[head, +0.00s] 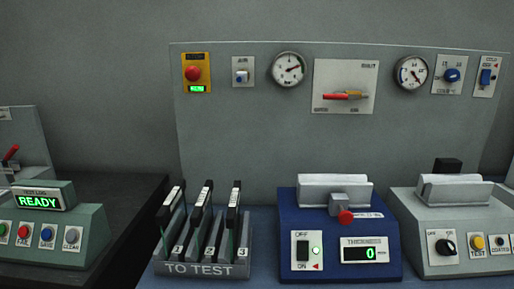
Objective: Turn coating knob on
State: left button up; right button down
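The light grey tester (402,235) stands at the right, partly cut off by the picture edge. On its front is a black round knob (445,247) on a white plate. Small lettering above the knob seems to include OFF, but it is too small to read surely, and I cannot tell the knob's setting. Neither of my grippers shows in the head view.
A blue thickness device (290,215) with a lit OFF/ON switch stands left of the tester. A TO TEST rack (203,268) holds several upright plates. A green READY box (80,222) is at far left. A grey panel (235,130) with gauges and switches stands behind.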

aim_at(445, 247)
jog(key=z, duration=1.3)
